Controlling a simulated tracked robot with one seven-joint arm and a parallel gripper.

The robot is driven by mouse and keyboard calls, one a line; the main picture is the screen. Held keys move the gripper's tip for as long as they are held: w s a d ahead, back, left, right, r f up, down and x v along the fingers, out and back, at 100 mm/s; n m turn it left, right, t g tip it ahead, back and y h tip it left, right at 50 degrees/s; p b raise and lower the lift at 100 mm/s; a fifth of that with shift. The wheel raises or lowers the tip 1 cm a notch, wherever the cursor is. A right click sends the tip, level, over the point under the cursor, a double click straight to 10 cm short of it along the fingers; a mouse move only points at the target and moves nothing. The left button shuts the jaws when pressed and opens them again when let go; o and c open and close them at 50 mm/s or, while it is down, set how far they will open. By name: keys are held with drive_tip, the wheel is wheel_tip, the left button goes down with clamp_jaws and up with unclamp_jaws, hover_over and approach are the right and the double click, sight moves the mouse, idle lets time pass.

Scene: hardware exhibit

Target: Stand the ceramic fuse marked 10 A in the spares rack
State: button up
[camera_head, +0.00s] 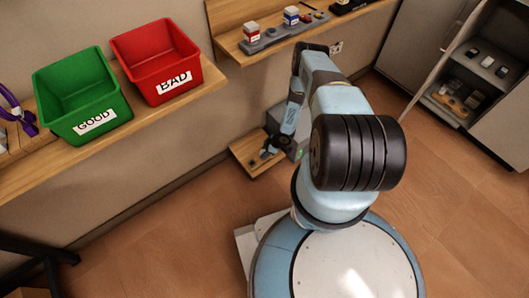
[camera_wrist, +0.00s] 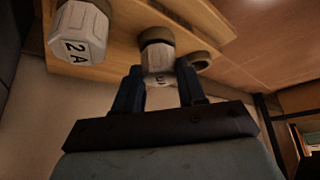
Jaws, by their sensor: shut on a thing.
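My gripper (camera_wrist: 160,82) is shut on a white ceramic fuse (camera_wrist: 156,60) with a brownish cap. Its marking is partly hidden between the fingers and I cannot read it. The fuse is at the wooden board (camera_wrist: 115,32); I cannot tell whether it is seated there or clear of it. Another white fuse (camera_wrist: 78,33), marked 2 A, is on the board to the left. Just right of the held fuse is a brownish ring (camera_wrist: 200,60) with a dark opening. In the head view my gripper (camera_head: 267,152) is low by the wall, over a small wooden board (camera_head: 242,152).
A wall shelf above holds a green GOOD bin (camera_head: 82,95) and a red BAD bin (camera_head: 158,60). Another shelf (camera_head: 232,42) carries small parts. An open cabinet (camera_head: 480,75) stands right. The floor at right is clear.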

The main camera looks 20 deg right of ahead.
drive_tip(key=shift+f, duration=0.25)
drive_tip(key=o, duration=1.6)
drive_tip(key=shift+r, duration=0.15)
drive_tip(key=shift+r, duration=3.4)
